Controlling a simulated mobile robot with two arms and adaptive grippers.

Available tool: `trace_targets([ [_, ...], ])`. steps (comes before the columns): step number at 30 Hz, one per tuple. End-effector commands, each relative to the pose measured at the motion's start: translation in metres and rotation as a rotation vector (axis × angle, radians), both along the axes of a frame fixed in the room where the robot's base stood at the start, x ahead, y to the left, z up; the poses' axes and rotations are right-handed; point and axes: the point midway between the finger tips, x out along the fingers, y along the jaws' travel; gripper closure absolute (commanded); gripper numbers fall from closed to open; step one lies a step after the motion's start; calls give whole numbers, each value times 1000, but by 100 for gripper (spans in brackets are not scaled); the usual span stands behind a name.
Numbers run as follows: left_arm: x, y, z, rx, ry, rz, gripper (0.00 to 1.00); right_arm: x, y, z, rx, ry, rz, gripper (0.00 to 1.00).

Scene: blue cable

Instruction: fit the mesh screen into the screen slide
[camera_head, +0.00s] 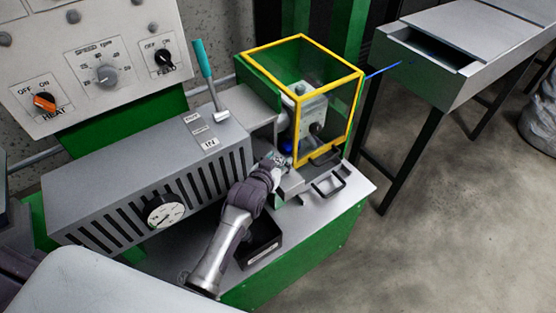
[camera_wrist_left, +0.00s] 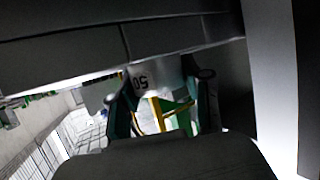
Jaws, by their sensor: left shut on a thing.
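My left gripper (camera_head: 278,162) reaches to the grey housing at the end of the slotted barrel, beside the yellow-framed guard. In the head view the hand covers the held piece. Grey metal parts (camera_head: 292,183) lie just right of and below the hand; the screen slide seems to be there, but its opening cannot be made out. My right gripper is out of view.
The yellow-framed guard (camera_head: 352,110) stands close right of the hand. A dark handle (camera_head: 329,187) lies on the green-sided bench. A black open bin (camera_head: 258,246) sits beside my left forearm. The slotted barrel housing (camera_head: 150,185) is left; a teal lever (camera_head: 205,65) rises behind.

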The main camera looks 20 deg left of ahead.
Motion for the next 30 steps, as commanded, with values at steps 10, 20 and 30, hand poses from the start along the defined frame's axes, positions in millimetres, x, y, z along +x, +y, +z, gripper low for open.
trace_targets([
  [10, 0, 0, 0, 0, -1, 0, 31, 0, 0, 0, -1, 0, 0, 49],
  [20, 0, 0, -1, 0, 2, 0, 22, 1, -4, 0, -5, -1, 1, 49],
  [30, -40, 3, 15, 1, 1, 0, 22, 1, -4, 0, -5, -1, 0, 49],
])
